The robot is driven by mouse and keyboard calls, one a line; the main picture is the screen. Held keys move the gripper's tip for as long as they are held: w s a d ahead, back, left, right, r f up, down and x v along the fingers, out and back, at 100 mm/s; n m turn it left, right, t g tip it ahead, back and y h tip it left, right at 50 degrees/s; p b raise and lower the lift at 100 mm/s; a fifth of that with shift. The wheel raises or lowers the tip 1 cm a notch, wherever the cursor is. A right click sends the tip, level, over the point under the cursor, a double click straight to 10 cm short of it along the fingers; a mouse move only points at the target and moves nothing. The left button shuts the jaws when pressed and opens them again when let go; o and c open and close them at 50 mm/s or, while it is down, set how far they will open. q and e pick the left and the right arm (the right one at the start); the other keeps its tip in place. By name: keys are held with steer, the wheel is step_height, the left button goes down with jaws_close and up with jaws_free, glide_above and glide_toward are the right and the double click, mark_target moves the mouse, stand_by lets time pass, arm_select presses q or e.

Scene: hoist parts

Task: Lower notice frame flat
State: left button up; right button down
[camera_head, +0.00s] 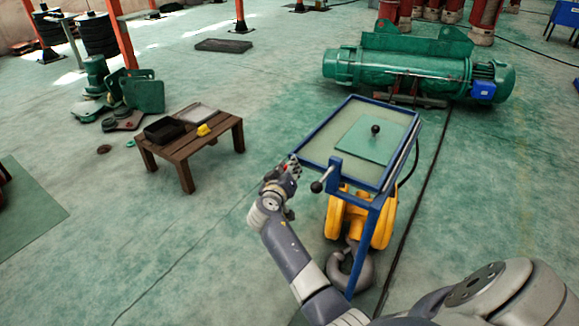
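The blue-edged notice frame (318,129) is in the middle right of the head view, on a blue stand (364,254). It looks roughly level, but I cannot tell its exact tilt. A green plate (356,141) with a black ball knob lies on its pale panel. A lever with a dark ball end (316,187) sticks out at the near left corner.
A yellow hoist block (381,228) with a grey hook (338,270) is beneath the frame. A green hoist (400,70) lies behind. A low wooden table (190,155) with a black tray stands left. Open floor lies between table and stand.

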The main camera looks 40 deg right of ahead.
steer(key=shift+s+a+f, duration=0.15)
steer(key=shift+f, duration=0.45)
steer(key=c, duration=1.3)
jaws_free()
steer(key=shift+c, duration=0.2)
steer(key=shift+r, duration=0.15)
steer(key=v, duration=1.1)
steer(key=shift+s+a, duration=0.15)
steer(key=shift+a, duration=0.15)
steer(key=shift+r, duration=0.15)
